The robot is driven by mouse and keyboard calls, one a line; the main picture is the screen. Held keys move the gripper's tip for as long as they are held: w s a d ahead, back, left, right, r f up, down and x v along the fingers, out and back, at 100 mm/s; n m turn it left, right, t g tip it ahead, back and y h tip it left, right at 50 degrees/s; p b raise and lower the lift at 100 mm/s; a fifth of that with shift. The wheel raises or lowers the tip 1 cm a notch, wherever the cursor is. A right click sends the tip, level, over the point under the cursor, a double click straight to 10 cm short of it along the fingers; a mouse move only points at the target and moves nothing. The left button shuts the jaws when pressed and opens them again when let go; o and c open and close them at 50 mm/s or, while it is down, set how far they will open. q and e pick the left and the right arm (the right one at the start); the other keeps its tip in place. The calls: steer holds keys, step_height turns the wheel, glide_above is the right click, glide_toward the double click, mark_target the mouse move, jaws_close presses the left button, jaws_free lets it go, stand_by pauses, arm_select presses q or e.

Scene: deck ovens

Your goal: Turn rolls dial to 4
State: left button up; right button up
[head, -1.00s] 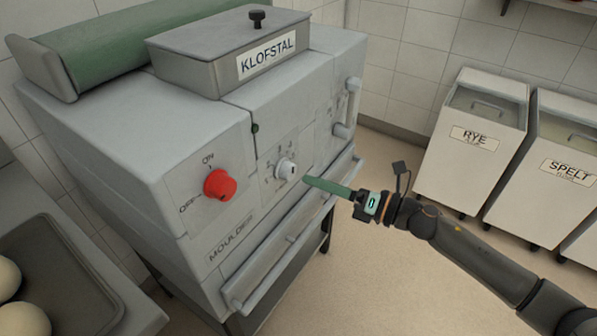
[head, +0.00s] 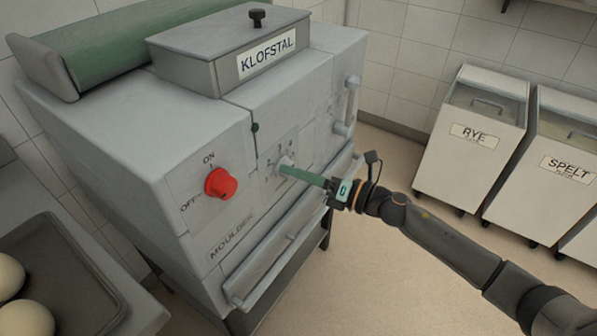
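A small pale dial (head: 284,161) with printed numbers around it sits on the front of the grey moulder (head: 215,120), right of the red ON/OFF knob (head: 220,183). The numbers 3 and 4 seem to show at its upper side. My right gripper (head: 283,170) comes in from the right, with its green fingertips at the dial. The fingers overlap in this view and cover much of the dial, so its pointer is hidden. I cannot tell whether they grip the dial or only touch it. My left gripper is not in view.
A long handle bar (head: 285,262) runs along the moulder's lower front, below my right gripper. A box labelled KLOFSTAL (head: 215,65) stands on top. A tray (head: 75,300) with dough balls is at lower left.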

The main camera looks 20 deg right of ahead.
jaws_close()
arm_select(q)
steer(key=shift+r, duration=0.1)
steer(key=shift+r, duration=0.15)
arm_select(e)
steer(key=shift+m, duration=0.4)
arm_select(q)
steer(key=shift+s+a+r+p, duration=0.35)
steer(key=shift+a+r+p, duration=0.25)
steer(key=shift+p, duration=0.8)
arm_select(e)
steer(key=shift+f+m+t, duration=0.1)
steer(key=shift+m+t, duration=0.4)
steer(key=shift+m, duration=3.5)
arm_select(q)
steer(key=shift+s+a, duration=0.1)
